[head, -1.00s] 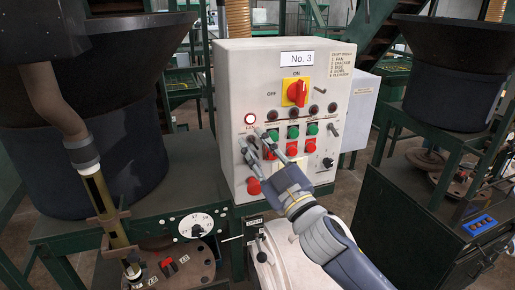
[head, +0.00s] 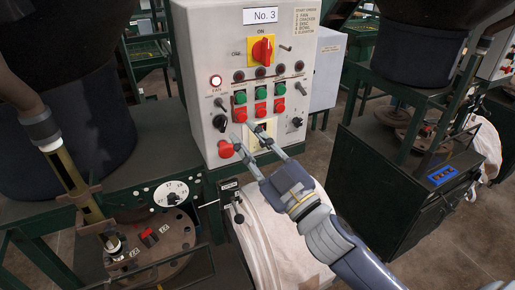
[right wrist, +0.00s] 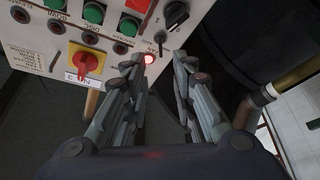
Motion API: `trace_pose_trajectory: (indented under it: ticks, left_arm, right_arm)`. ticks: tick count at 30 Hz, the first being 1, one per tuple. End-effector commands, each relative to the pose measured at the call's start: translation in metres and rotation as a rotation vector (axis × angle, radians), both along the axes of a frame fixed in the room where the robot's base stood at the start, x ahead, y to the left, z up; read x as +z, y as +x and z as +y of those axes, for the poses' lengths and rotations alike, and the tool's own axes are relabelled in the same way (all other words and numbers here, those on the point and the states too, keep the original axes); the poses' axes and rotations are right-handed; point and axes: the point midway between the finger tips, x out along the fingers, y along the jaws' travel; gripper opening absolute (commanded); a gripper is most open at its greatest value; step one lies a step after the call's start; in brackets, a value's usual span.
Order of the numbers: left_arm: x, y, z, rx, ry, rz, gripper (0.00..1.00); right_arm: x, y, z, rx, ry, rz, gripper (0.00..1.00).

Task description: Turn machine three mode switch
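The machine three control panel (head: 205,50) bears a "No. 3" label and stands upright in the head view. A black rotary knob (head: 219,122) sits at its lower left, below a small toggle; it also shows at the top of the right wrist view (right wrist: 177,14). Another black knob (head: 297,122) sits at the lower right. I cannot tell which is the mode switch. A large red rotary switch (head: 262,49) is on a yellow plate. My right gripper (head: 250,139) is open and empty in front of the lower panel, fingers spread (right wrist: 161,62). My left gripper is not in view.
A red mushroom button (head: 226,149) is close to my right fingertips. Green and red push buttons (head: 261,106) line the panel. A pale cylindrical body (head: 283,235) stands below my right arm; a dark hopper (head: 70,135) is at left.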

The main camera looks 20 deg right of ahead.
Motion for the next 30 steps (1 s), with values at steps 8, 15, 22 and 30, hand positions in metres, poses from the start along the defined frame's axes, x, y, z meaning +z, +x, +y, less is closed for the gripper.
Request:
trace_pose_trajectory:
  ticks: [8, 15, 22, 30]
  left_arm:
    - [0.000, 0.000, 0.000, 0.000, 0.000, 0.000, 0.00]
    - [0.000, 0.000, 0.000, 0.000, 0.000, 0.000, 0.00]
    - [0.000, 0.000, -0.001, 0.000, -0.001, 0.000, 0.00]
    - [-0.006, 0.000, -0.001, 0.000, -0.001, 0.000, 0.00]
  right_arm:
    - [-0.008, -0.019, -0.005, -0.002, 0.000, 0.001, 0.25]
    - [-0.008, -0.022, -0.006, -0.001, -0.001, -0.001, 0.25]
    - [-0.008, -0.022, -0.006, -0.001, -0.001, -0.001, 0.25]
    - [-0.040, -0.009, -0.012, -0.019, 0.004, 0.054, 0.25]
